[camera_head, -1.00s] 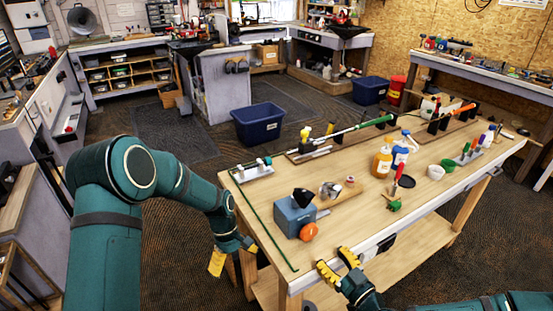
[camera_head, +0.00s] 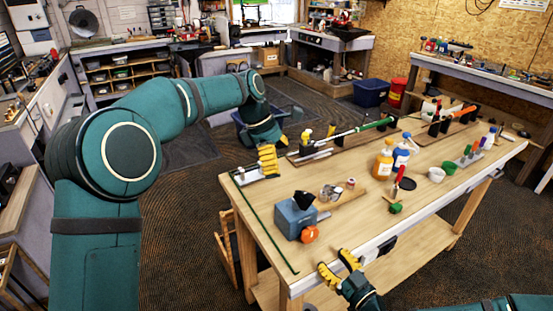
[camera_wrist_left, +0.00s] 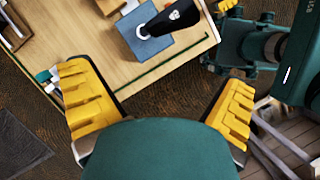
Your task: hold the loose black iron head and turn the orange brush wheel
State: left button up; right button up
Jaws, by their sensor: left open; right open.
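The black iron head (camera_head: 302,198) is on top of the blue-grey box (camera_head: 292,222) near the table's front left; it also shows in the left wrist view (camera_wrist_left: 172,22). The orange brush wheel (camera_head: 310,234) is on the box's front right side. My left gripper (camera_head: 268,160) is open above the table's far left corner, apart from the box, partly covering a small rack. In the left wrist view its yellow fingers (camera_wrist_left: 160,105) are spread wide with nothing between them. My right gripper (camera_head: 338,270) is open and empty at the table's front edge, to the right of the wheel.
A thin green shaft (camera_head: 266,232) lies along the table's left edge. A long club with a green grip (camera_head: 386,123) lies at the back. The front middle tabletop is mostly clear.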

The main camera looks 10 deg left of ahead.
aim_at(295, 197)
pick_arm(q)
jog(key=x, duration=1.3)
jog(key=shift+a+f, duration=0.1)
